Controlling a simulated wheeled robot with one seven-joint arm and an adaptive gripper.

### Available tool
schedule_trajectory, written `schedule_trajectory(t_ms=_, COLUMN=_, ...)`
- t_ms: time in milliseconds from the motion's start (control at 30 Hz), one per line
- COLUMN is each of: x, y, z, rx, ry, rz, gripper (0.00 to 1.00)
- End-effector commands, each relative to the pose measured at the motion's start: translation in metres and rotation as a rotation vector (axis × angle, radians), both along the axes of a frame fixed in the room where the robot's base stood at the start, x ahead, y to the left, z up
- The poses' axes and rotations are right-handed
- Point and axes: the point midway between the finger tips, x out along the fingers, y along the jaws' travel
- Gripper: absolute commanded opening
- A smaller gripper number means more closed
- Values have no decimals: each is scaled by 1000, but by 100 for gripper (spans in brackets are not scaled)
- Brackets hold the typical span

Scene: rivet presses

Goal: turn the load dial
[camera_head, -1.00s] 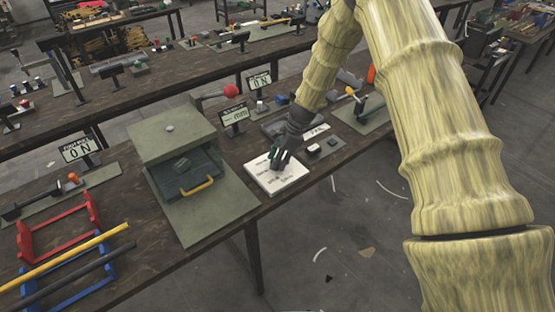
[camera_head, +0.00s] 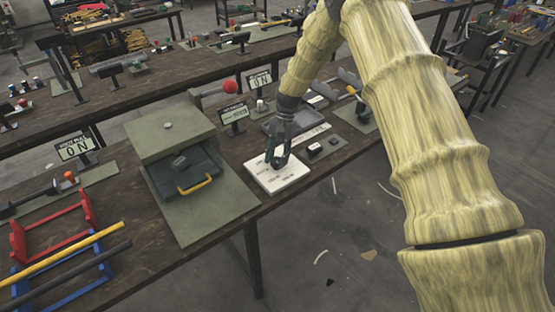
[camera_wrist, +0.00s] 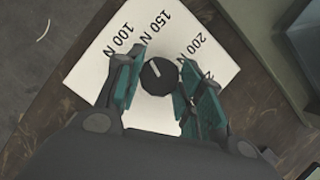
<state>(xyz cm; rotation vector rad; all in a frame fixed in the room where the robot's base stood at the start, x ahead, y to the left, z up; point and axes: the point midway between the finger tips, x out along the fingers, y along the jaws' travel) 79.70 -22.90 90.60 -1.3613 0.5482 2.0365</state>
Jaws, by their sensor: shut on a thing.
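The load dial (camera_wrist: 158,80) is a round black knob with a white pointer line, on a white plate (camera_wrist: 90,72) printed 100 N, 150 N and 200 N. A further label is mostly hidden behind a finger. The pointer slants up and left, between the 100 N and 150 N labels. My gripper (camera_wrist: 157,90) has its teal-padded fingers on both sides of the knob, shut on it. In the head view, my gripper (camera_head: 277,162) points down onto the white plate (camera_head: 291,181), and the knob is hidden by the fingers.
Left of the plate stands a grey-green box with a yellow-handled drawer (camera_head: 195,184). Small displays (camera_head: 234,114) stand behind it. A small plate with dark blocks (camera_head: 325,147) lies to the right. The bench's front edge is close to the white plate.

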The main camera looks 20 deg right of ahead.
Motion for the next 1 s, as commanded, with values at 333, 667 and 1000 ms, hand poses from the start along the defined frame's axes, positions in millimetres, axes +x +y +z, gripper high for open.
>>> schedule_trajectory(t_ms=333, x=1, y=0, z=-2, rx=-3, ry=1, rz=237, gripper=14)
schedule_trajectory(t_ms=667, x=0, y=0, z=-1, rx=-1, ry=1, rz=333, gripper=14)
schedule_trajectory(t_ms=1000, x=0, y=1, z=-1, rx=-1, ry=2, rz=345, gripper=14)
